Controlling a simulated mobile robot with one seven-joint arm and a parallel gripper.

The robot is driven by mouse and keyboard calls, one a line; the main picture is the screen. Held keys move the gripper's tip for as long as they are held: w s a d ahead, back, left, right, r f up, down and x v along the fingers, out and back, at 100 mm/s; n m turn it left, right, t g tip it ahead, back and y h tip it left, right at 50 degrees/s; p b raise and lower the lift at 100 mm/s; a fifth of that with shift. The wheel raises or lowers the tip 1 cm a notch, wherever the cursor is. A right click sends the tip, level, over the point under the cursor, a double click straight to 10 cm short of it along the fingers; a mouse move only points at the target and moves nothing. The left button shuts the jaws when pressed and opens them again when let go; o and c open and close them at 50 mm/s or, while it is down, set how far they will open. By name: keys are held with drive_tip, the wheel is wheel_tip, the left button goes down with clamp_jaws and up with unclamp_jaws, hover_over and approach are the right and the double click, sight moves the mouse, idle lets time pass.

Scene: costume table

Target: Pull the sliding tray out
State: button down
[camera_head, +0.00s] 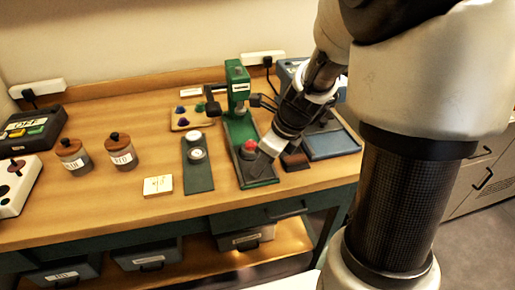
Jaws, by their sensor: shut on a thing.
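A green press (237,88) stands on the wooden bench, right of the middle. Its long dark green base (236,133) runs toward the bench's front edge. A red-topped piece (250,146) sits on this base near its front end. My gripper (262,164) reaches down from the upper right to the base's front end, just right of the red top. It is shut at the front part of the sliding tray. The fingertips are small here, and the exact grip point is partly hidden.
A brown block (294,160) lies close right of my gripper, by a blue-grey tray-like device (332,143). Left are a dark plate with a white round piece (197,165), a cream card (158,186) and two lidded jars (121,153). The bench's front edge is close.

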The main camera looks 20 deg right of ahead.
drive_tip(key=shift+s, duration=0.4)
drive_tip(key=c, duration=1.5)
unclamp_jaws()
drive_tip(key=shift+s, duration=0.1)
drive_tip(key=shift+r, duration=0.1)
drive_tip(key=shift+d+r, duration=0.1)
drive_tip(key=shift+r, duration=0.2)
drive_tip(key=p+v, duration=0.5)
drive_tip(key=v, duration=1.1)
drive_tip(key=shift+s+d+r, duration=0.1)
drive_tip(key=shift+r, duration=0.15)
